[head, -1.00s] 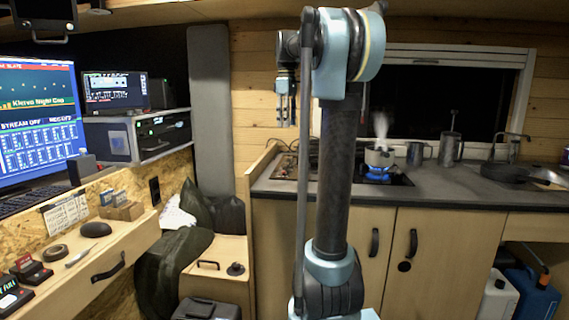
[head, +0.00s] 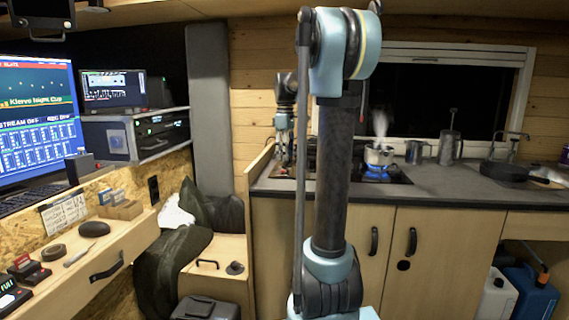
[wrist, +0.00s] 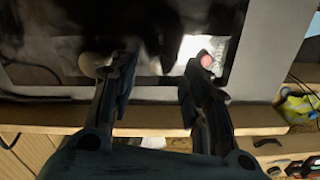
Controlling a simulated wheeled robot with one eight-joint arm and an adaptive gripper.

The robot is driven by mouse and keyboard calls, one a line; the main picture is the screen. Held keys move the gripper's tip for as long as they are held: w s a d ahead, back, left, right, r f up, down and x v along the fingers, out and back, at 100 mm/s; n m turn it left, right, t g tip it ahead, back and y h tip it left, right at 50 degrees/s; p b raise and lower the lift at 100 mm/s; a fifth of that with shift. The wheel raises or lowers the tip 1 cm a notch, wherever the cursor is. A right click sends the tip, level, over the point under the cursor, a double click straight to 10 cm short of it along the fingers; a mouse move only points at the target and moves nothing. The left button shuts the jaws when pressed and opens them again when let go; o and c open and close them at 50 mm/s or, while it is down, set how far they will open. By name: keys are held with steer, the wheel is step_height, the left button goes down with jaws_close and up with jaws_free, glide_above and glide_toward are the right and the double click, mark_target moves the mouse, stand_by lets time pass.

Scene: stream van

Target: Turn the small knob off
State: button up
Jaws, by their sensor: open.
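The stove (head: 397,179) is set in the worktop behind my arm, and my arm hides part of it. My gripper (head: 284,162) is open, low over the left end of the stove. In the wrist view its two fingers (wrist: 157,70) are spread apart over a dark panel. A pale round knob-like thing (wrist: 91,64) shows beside the left fingertip. A reddish round spot (wrist: 206,60) shows at the right fingertip, on a bright patch. I cannot tell which is the small knob, or whether a finger touches either one.
A steaming pot (head: 379,157) stands over a blue flame (head: 376,175) right of my arm. A wooden side panel (head: 262,160) rises just left of the gripper. The worktop (head: 455,180) right of the stove is partly clear.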

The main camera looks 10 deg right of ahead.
mark_target(285, 162)
steer(key=shift+f, duration=1.8)
jaws_close()
